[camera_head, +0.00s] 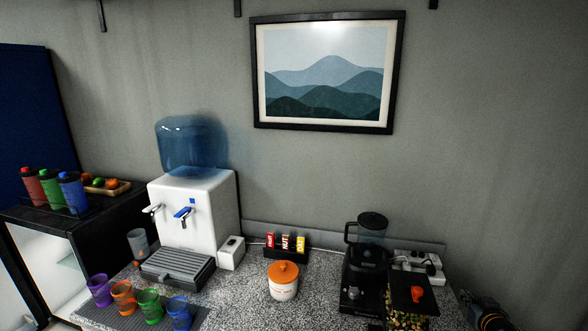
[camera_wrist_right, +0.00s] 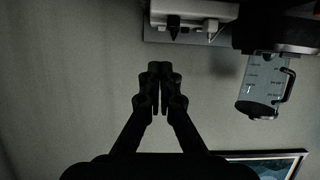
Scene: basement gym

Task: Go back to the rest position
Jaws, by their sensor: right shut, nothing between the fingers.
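My right gripper (camera_head: 490,316) shows at the lower right edge of the head view, just beyond the right end of the speckled counter. In the right wrist view my right gripper (camera_wrist_right: 159,72) has its two dark fingers together with nothing between them. Only grey wall shows right around its fingertips. It appears apart from all objects. My left gripper is not in view.
A power strip (camera_head: 418,265) sits behind. A white jar (camera_head: 283,287), water dispenser (camera_head: 190,215) and several coloured cups (camera_head: 149,305) stand further left.

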